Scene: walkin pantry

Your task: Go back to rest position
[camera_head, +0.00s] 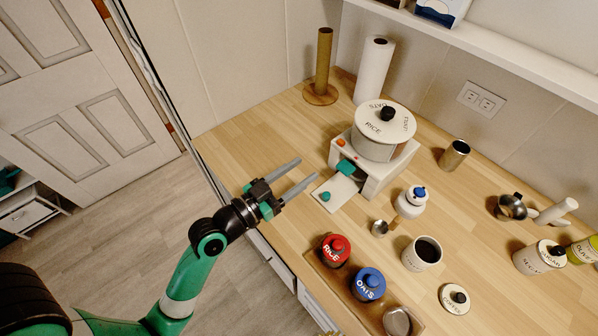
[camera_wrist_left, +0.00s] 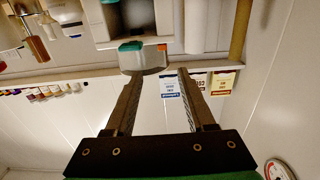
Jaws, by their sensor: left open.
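My left gripper (camera_head: 307,170) reaches in from the left over the counter's left edge in the head view. Its two grey fingers are spread apart with nothing between them. They point toward a white dispenser (camera_head: 379,180) and stop short of its left side. In the left wrist view the open gripper (camera_wrist_left: 160,76) shows with empty space between its fingers, and the dispenser's teal and white part (camera_wrist_left: 143,57) lies beyond the tips. My right gripper is in neither view.
A shelf (camera_head: 500,50) runs above. Open floor (camera_head: 110,240) lies left.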

